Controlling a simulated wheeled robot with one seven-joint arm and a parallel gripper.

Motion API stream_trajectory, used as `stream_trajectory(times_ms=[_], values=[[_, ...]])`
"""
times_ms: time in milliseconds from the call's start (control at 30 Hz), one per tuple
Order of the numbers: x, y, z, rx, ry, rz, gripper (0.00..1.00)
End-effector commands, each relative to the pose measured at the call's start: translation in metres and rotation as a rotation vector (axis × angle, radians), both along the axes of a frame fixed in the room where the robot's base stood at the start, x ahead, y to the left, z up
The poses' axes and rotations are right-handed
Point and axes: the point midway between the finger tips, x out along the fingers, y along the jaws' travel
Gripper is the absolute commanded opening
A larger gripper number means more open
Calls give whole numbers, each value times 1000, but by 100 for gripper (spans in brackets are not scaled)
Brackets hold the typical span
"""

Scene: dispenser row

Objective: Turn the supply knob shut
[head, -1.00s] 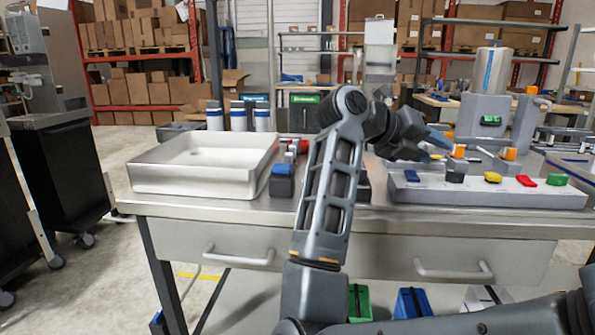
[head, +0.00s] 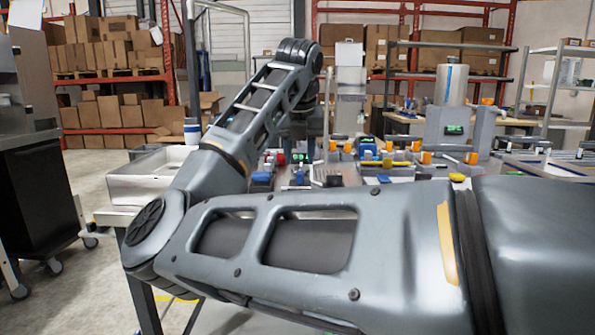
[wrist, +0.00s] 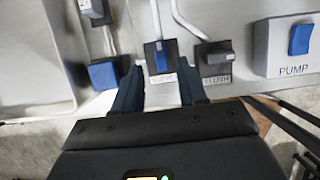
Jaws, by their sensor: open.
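In the wrist view a knob with a blue handle (wrist: 161,57) sits on a black plate, its handle in line with the grey pipe above it. The label below it is too blurred to read. To its right is a knob with a dark handle (wrist: 215,57), set crosswise, with a label that seems to read FLUSH. I cannot tell from the labels which is the supply knob. My gripper (wrist: 157,78) is open and empty, its two fingers on either side of the blue-handled knob's label, apart from the handle. In the head view my arm hides the gripper.
A grey box with a blue PUMP rocker switch (wrist: 300,39) stands at the right in the wrist view. Another blue part (wrist: 103,75) is close by the left finger. A metal tray (wrist: 30,60) lies at the left; it also shows in the head view (head: 135,188).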

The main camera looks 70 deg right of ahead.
Motion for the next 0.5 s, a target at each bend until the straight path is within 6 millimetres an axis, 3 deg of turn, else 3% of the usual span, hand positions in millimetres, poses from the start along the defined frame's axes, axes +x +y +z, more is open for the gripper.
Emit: stream_trajectory(times_ms=[200,500], values=[[4,-11,-31,0,3,0,42],[6,-16,-42,-1,1,-2,42]])
